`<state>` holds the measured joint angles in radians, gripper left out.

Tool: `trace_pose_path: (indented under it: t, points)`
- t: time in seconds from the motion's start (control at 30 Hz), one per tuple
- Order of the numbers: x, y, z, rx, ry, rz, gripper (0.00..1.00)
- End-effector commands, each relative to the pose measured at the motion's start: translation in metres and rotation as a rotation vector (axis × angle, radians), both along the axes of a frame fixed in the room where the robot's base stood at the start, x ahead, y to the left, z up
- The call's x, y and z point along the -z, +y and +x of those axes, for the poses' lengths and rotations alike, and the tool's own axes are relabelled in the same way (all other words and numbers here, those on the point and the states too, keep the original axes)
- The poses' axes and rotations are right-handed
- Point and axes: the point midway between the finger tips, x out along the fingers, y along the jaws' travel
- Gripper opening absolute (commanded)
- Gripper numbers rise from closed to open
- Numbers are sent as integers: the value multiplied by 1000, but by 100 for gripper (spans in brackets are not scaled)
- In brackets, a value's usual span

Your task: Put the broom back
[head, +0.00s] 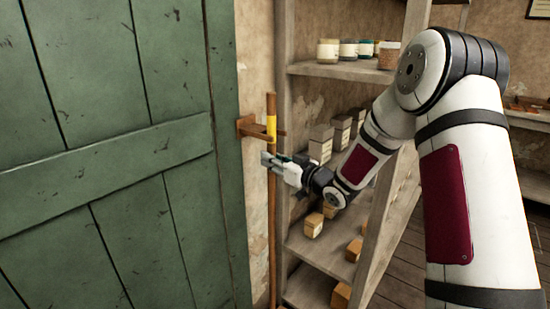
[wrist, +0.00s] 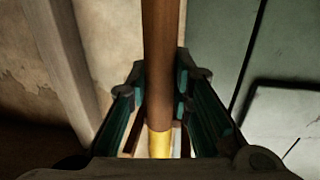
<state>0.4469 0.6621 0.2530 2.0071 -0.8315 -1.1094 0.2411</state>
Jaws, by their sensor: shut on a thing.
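The broom's brown wooden handle (head: 271,205) stands upright by the wall between the green door and the shelf. It has a yellow band (head: 271,129) near its upper part. A wooden wall bracket (head: 252,128) is at the height of the band, and the handle appears to sit at it; I cannot tell whether it is fully seated. My gripper (head: 270,160) is shut on the handle just below the bracket. In the wrist view the handle (wrist: 160,60) runs between the two fingers (wrist: 163,100), with the yellow band beyond them. The broom's head is out of view.
A green plank door (head: 110,150) stands close on the left. A wooden shelf (head: 330,250) with jars (head: 328,51), grey boxes (head: 321,142) and small orange-brown boxes (head: 313,225) stands right beside the handle, behind my arm. The wall gap around the broom is narrow.

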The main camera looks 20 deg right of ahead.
Motion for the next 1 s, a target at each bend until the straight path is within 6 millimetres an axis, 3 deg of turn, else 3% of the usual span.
trace_pose_path:
  t: [0.17, 0.57, 0.6, 0.67, 1.0]
  points:
    - [19, 1, 1, -1, -5, 1, 0]
    - [23, 0, 0, -1, -8, 1, 0]
    - [26, 0, 0, -1, 1, 0, 25]
    - [25, 0, 0, 0, 0, 0, 38]
    - [24, 0, 0, -1, 0, 0, 40]
